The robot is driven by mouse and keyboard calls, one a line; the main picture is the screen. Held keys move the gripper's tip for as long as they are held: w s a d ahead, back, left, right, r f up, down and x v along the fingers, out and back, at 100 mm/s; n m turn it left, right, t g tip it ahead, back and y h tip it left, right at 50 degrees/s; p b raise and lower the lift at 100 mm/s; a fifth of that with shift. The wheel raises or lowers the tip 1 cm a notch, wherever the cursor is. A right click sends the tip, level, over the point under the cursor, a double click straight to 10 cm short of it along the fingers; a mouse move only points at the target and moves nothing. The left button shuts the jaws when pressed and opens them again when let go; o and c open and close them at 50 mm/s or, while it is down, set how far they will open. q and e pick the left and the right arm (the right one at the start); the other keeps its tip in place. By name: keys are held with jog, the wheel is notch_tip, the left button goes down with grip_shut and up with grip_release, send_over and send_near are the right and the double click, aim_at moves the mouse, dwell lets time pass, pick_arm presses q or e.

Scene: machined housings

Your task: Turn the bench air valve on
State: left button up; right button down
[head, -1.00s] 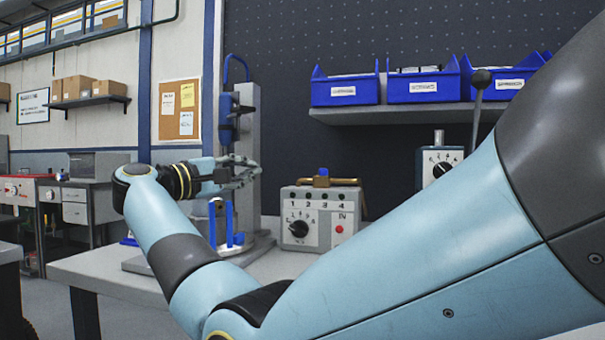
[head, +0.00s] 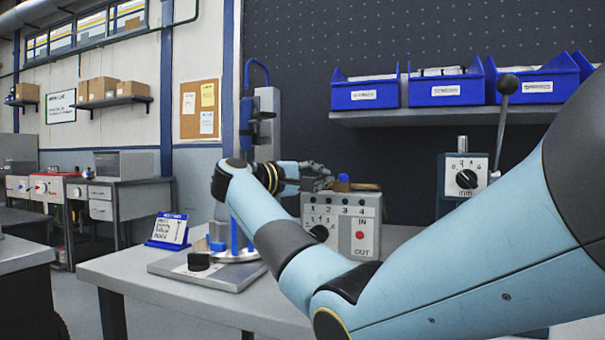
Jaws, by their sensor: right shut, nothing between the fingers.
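My left gripper is out of view.
A blue-and-grey press or test stand (head: 268,135) rises left of the box. A small blue sign (head: 168,231) stands near the bench's left edge. A second dial box (head: 466,176) and a black-knobbed lever (head: 507,84) are at right. Blue bins (head: 366,95) sit on a shelf above.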

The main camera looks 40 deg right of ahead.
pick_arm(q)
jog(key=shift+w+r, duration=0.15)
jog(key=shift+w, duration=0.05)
pick_arm(e)
jog(key=shift+s+d, duration=0.25)
jog(key=shift+s, duration=0.05)
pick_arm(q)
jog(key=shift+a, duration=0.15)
pick_arm(e)
jog(key=shift+f, duration=0.1)
